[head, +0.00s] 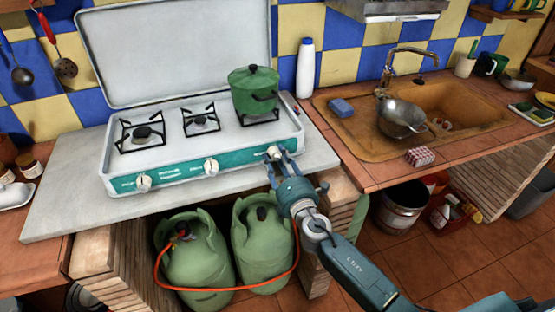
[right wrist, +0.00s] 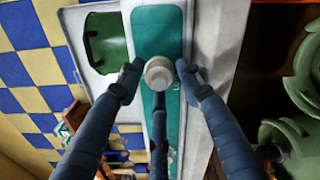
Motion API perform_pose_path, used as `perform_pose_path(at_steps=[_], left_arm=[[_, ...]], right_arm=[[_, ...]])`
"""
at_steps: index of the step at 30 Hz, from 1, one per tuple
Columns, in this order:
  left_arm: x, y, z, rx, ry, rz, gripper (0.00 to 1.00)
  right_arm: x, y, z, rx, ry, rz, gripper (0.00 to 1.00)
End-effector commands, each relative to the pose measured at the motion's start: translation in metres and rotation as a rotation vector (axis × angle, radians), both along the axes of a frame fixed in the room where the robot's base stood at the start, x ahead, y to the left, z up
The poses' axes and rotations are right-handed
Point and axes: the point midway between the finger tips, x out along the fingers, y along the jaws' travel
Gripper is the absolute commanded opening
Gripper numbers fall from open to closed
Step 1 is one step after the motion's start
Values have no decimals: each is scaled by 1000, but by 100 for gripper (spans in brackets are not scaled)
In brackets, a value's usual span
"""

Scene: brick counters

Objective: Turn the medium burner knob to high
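A white stove (head: 205,140) with a teal front panel stands on the counter and carries three white knobs: a left knob (head: 143,183), a middle knob (head: 211,167) and a right knob (head: 274,153). The labels beside them are too small to read. My right gripper (head: 276,164) is at the right knob. In the right wrist view, a round knob (right wrist: 159,72) sits between the blue fingers of the right gripper (right wrist: 160,68), with narrow gaps beside the two upper fingertips and the third finger below. My left gripper is not in view.
A green pot (head: 253,90) stands on the stove's right burner. The raised lid (head: 175,50) is behind. Green gas cylinders (head: 262,245) with an orange hose stand below the counter. A sink (head: 440,105) with a metal colander (head: 400,118) is to the right.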

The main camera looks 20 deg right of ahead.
Motion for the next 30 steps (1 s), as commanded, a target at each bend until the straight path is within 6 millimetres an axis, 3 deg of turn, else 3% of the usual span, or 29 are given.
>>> perform_pose_path(at_steps=[7, 21, 30], left_arm=[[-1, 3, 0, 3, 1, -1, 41], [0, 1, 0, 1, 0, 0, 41], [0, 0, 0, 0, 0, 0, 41]], right_arm=[[-9, 0, -1, 0, 0, 0, 36], [-100, -3, -2, 1, 3, 0, 36], [-120, -4, 0, 0, 1, 0, 36]])
